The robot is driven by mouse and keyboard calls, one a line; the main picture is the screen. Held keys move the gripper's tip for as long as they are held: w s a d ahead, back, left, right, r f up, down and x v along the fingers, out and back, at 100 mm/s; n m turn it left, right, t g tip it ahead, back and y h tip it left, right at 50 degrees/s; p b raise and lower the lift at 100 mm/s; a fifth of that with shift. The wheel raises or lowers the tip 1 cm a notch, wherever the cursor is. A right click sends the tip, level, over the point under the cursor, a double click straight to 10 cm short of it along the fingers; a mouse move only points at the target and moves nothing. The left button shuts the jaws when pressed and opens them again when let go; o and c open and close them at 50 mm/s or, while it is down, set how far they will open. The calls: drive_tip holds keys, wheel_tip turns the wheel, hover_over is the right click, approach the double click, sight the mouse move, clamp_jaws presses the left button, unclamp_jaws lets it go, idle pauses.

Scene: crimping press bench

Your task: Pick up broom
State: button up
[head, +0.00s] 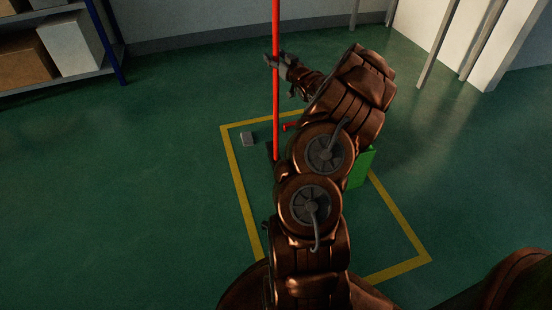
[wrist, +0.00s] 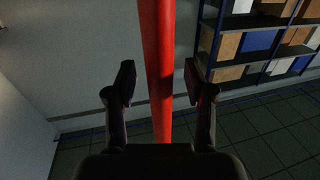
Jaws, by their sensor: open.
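The broom's red handle (head: 276,95) stands upright in the head view, running from the top edge down to a point beside my arm. Its lower end is partly hidden behind my arm, and a dark patch there may be its head. My gripper (head: 273,60) is at the upper part of the handle. In the wrist view the handle (wrist: 158,80) passes between the two spread fingers of my gripper (wrist: 158,85). The fingers are open, with a visible gap on each side of the handle.
A yellow floor outline (head: 240,185) surrounds the spot. Shelves with boxes (head: 70,43) stand at upper left. Floor at left is clear.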

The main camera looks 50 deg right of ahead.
drive_tip(key=shift+c, duration=0.4)
clamp_jaws()
idle(0.4)
